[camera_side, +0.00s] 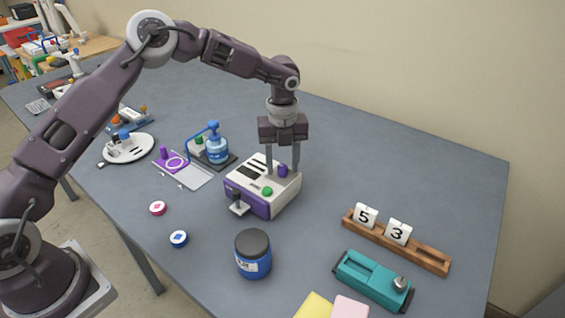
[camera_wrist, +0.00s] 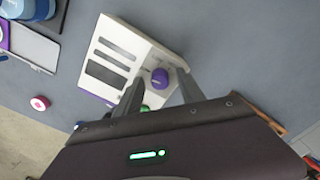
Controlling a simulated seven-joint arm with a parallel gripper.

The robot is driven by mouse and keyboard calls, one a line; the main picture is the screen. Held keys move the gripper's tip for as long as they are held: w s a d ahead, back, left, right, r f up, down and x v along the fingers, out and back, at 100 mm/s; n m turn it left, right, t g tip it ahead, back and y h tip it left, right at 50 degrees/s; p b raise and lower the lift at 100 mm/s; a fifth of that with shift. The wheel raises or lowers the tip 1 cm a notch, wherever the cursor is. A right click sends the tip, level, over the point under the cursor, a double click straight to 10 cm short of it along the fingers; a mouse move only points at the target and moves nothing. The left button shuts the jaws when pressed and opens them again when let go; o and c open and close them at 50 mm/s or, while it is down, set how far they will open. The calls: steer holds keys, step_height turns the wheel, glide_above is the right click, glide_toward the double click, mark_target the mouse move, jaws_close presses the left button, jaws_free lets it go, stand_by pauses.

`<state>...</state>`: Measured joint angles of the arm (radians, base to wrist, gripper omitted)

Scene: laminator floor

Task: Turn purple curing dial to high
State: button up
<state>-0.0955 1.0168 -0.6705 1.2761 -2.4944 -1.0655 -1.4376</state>
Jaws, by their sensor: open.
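The purple curing dial (camera_side: 283,170) sits on top of a white and purple machine (camera_side: 246,196), near its back right. A green knob (camera_side: 267,191) is in front of it on the same top. My gripper (camera_side: 282,172) points down over the machine, with its fingers at the dial. In the wrist view the dial (camera_wrist: 160,77) shows between the open fingertips, and the fingers (camera_wrist: 157,88) look apart from it on both sides. The green knob (camera_wrist: 144,108) is partly hidden by a finger. I cannot read any dial setting.
A blue jar with a dark lid (camera_side: 253,254) stands in front of the machine. A wooden number holder (camera_side: 420,254) and a teal device (camera_side: 373,280) lie to the right. Table around the machine's right is clear.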

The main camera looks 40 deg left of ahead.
jaws_close()
steer(key=shift+m, duration=0.3)
steer(key=m, duration=0.4)
steer(key=shift+m, duration=0.3)
steer(key=m, duration=0.4)
steer(key=shift+m, duration=0.3)
steer(key=m, duration=1.3)
steer(key=shift+m, duration=0.6)
